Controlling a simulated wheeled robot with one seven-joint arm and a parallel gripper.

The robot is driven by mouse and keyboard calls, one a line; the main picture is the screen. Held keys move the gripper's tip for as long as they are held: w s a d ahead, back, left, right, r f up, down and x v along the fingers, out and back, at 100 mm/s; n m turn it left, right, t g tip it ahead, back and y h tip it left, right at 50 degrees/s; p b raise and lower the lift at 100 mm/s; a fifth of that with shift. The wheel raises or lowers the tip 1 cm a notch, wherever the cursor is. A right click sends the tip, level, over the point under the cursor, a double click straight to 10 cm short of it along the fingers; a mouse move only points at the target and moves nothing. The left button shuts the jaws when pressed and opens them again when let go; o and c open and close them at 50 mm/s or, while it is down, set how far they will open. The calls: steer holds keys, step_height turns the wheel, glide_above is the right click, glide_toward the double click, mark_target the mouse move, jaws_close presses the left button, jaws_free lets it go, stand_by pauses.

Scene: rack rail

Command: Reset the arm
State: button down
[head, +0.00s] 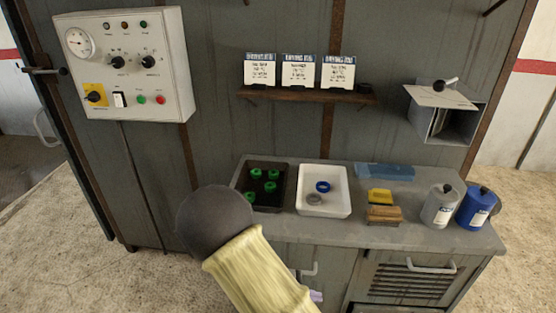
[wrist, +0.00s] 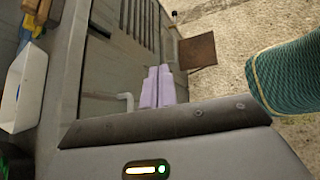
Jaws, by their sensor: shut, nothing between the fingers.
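My gripper's two pale purple fingers (wrist: 158,87) lie side by side in the wrist view, shut and with nothing seen between them. Behind them are the grey cabinet front and a light handle (wrist: 125,101). In the head view only a small purple tip of my gripper (head: 316,296) shows, beside the cabinet front below the counter. My arm, with a dark round joint and a yellowish sleeve, hides the rest of the gripper and part of the cabinet.
The counter (head: 377,232) holds a black tray (head: 245,196) with green rings, a white tray (head: 336,204) with a blue ring and a grey one, yellow and brown blocks, and two jugs. A shelf (head: 300,96) with three cards and a control panel (head: 126,64) are on the wall.

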steer(key=s+d+r+m+y+p, duration=0.2)
steer(key=r+m+y, duration=0.3)
steer(key=r+m, duration=0.3)
steer(key=s+d+r+m+y+p, duration=0.1)
steer(key=s+d+r+m+y, duration=0.3)
steer(key=r+m, duration=0.4)
step_height(320, 180, up, 3)
steer(key=shift+f+y+p, duration=0.2)
steer(key=shift+y+p, duration=0.2)
steer(key=shift+y, duration=0.4)
